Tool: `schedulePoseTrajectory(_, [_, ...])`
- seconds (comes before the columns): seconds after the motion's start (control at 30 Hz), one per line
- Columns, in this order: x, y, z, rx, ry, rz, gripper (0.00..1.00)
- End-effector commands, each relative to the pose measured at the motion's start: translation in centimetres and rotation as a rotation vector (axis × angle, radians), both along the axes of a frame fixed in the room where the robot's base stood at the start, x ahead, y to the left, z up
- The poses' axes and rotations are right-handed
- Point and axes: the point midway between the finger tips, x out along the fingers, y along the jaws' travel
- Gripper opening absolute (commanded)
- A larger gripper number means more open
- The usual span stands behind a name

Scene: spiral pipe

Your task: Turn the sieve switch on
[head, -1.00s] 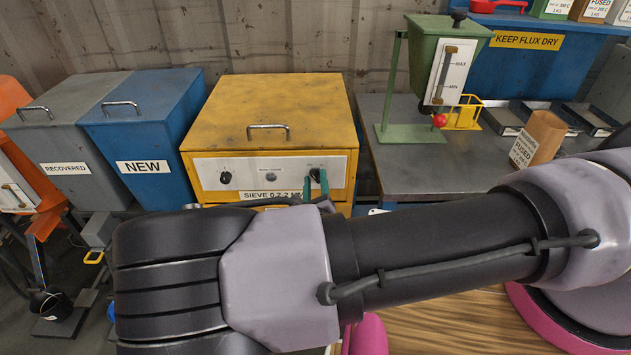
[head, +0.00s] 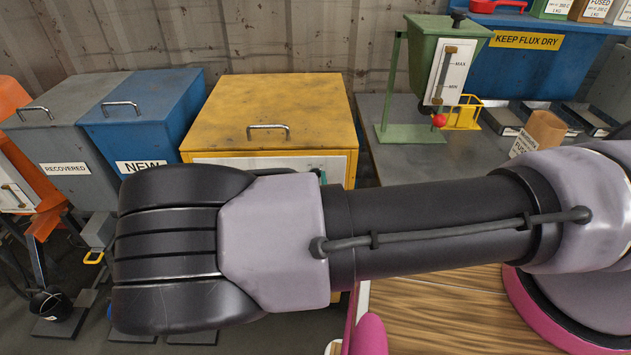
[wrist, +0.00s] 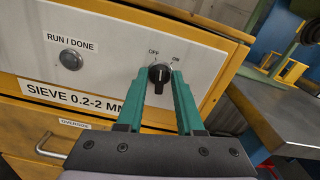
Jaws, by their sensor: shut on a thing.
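The sieve switch (wrist: 159,73) is a black round knob on the light panel of the yellow sieve cabinet (head: 270,115). OFF and ON labels stand above it in the wrist view, OFF at left and ON at right. My gripper (wrist: 160,80) has its two green fingers on either side of the knob, shut on it. Which label the knob points to is hard to tell. In the head view my forearm hides the knob and most of the panel; only a sliver of green finger shows.
A RUN / DONE button (wrist: 71,59) is left of the knob. An OVERSIZE drawer with a metal handle (wrist: 52,147) lies below. A grey metal table (wrist: 285,108) stands close at right. A blue NEW bin (head: 150,110) stands left of the cabinet.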

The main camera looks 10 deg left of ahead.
Motion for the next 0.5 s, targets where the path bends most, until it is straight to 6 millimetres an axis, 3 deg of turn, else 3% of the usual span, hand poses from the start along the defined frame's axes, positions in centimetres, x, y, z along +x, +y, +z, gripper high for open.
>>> schedulePoseTrajectory(0.5, [0.04,-0.19,-0.02,0.457,0.111,-0.001,0.0])
